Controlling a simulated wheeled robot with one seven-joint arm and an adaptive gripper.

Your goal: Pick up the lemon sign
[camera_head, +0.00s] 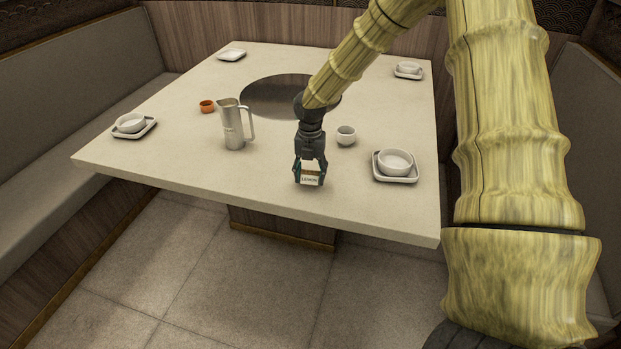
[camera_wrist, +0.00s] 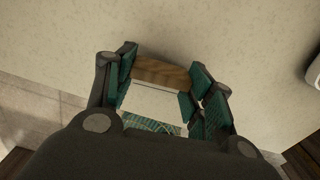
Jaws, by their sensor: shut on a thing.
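The lemon sign (camera_head: 310,179) is a small white card lettered "LEMON" with a brown strip along its top. It is near the front edge of the table in the head view. My gripper (camera_head: 310,171) is above it with a finger on each side, shut on it. In the wrist view the sign (camera_wrist: 152,101) shows as a white face with a brown wooden strip, between the green-padded fingers of my gripper (camera_wrist: 162,98). I cannot tell whether its base touches the table.
The pale table (camera_head: 200,165) carries a metal jug (camera_head: 233,128), an orange cup (camera_head: 207,106) and a small white cup (camera_head: 346,136). A bowl (camera_head: 395,161) on a square plate stands to the right. A dark round plate (camera_head: 270,97) is set in the middle. The table's front left is clear.

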